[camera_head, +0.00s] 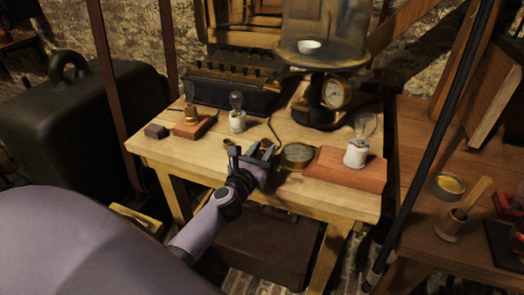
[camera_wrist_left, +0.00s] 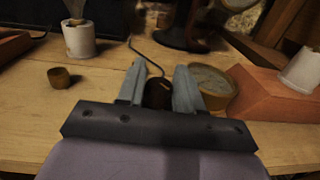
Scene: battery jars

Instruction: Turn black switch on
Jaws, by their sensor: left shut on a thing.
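My right gripper is not in view.
A bulb on a red-brown board (camera_head: 340,172) stands right of the gauge. A small brass cup (camera_wrist_left: 60,77) is left of the gripper. Two more bulbs (camera_head: 237,122) (camera_head: 190,117), a dark block (camera_head: 157,131) and a glass jar on a stand (camera_head: 320,60) are farther off. The table's left front is clear.

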